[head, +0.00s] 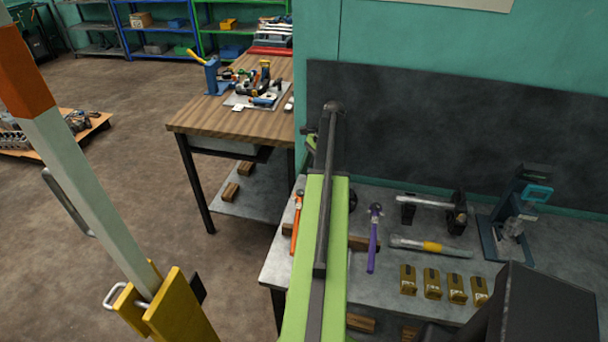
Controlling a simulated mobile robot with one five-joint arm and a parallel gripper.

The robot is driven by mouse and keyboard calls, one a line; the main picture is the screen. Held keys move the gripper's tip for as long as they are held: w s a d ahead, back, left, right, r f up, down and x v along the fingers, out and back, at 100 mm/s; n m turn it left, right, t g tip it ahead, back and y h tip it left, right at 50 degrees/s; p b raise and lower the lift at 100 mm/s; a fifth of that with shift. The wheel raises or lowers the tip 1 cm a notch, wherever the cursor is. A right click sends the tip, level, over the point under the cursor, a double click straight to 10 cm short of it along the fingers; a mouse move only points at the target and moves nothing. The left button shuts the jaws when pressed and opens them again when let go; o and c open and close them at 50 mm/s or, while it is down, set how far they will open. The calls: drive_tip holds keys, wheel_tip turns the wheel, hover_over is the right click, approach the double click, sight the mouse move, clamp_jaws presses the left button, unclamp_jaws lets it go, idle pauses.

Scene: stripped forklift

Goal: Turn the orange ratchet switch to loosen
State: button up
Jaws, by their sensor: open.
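An orange-handled ratchet (296,222) lies on the grey workbench, just left of the green and black beam that looks like my arm. Its grey head points away from me, and the switch on it is too small to make out. A similar ratchet with a purple handle (373,242) lies to the right of the beam. My gripper cannot be made out; the beam hides part of the bench between the two ratchets.
The grey workbench (385,268) also holds a hammer (428,202), a yellow-banded tool (430,245), several small brass-coloured blocks (432,283) and a blue stand (512,215). A wooden table (210,118) stands behind left. A yellow and white post (75,165) stands at left.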

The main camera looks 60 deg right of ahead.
drive_tip(key=p+v, duration=0.8)
drive_tip(key=v, duration=0.2)
drive_tip(key=shift+r, duration=0.3)
drive_tip(key=shift+d, duration=0.15)
